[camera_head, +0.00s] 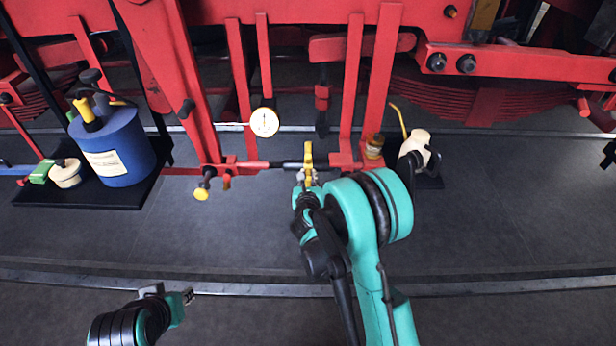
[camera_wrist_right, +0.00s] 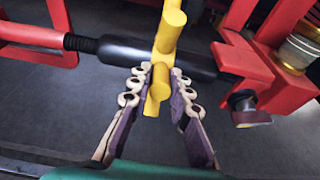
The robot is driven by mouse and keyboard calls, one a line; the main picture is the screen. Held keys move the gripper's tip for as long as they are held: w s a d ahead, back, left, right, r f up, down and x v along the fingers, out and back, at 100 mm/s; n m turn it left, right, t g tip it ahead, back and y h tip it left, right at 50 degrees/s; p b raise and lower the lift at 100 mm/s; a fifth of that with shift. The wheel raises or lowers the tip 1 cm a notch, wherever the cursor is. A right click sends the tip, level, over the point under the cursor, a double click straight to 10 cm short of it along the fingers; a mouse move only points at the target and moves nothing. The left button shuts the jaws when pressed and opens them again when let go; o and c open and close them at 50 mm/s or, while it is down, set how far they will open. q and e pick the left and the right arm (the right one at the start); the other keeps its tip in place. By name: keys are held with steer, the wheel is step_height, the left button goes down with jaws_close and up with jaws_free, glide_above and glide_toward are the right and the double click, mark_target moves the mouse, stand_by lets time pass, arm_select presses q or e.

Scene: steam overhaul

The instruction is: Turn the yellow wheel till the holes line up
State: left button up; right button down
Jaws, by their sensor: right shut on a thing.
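The yellow wheel (camera_head: 308,154) sits on a dark sleeve (camera_head: 290,165) in a horizontal red rod between red brackets. In the right wrist view it shows as crossed yellow bars (camera_wrist_right: 170,27) on the black sleeve (camera_wrist_right: 120,51). My right gripper (camera_head: 308,181) reaches it from the front. Its fingers (camera_wrist_right: 157,82) are shut on a lower yellow spoke, one on each side. My left gripper (camera_head: 172,292) is low at the left, away from the wheel; its jaw opening is unclear. I cannot make out the holes or whether they line up.
A round white dial (camera_head: 264,122) stands above the rod. A yellow-knobbed pin (camera_head: 201,192) is at the rod's left end. A blue drum (camera_head: 112,147) stands on a black tray at the left. A cream can (camera_head: 416,144) is right of the wheel. The front floor is clear.

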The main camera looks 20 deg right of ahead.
mark_target(308, 184)
steer(key=shift+f, duration=0.1)
steer(key=shift+s+f+b, duration=0.1)
steer(key=shift+f+b, duration=1.15)
steer(key=shift+b, duration=0.05)
steer(key=shift+w+d+f, duration=0.1)
steer(key=shift+w+f, duration=0.15)
steer(key=shift+f, duration=0.35)
steer(key=shift+w+f, duration=0.2)
steer(key=shift+f, duration=0.35)
steer(key=shift+w+f, duration=0.1)
steer(key=shift+f, duration=0.05)
steer(key=shift+w+d+f, duration=0.15)
steer(key=shift+w+f, duration=0.2)
steer(key=shift+f, duration=0.1)
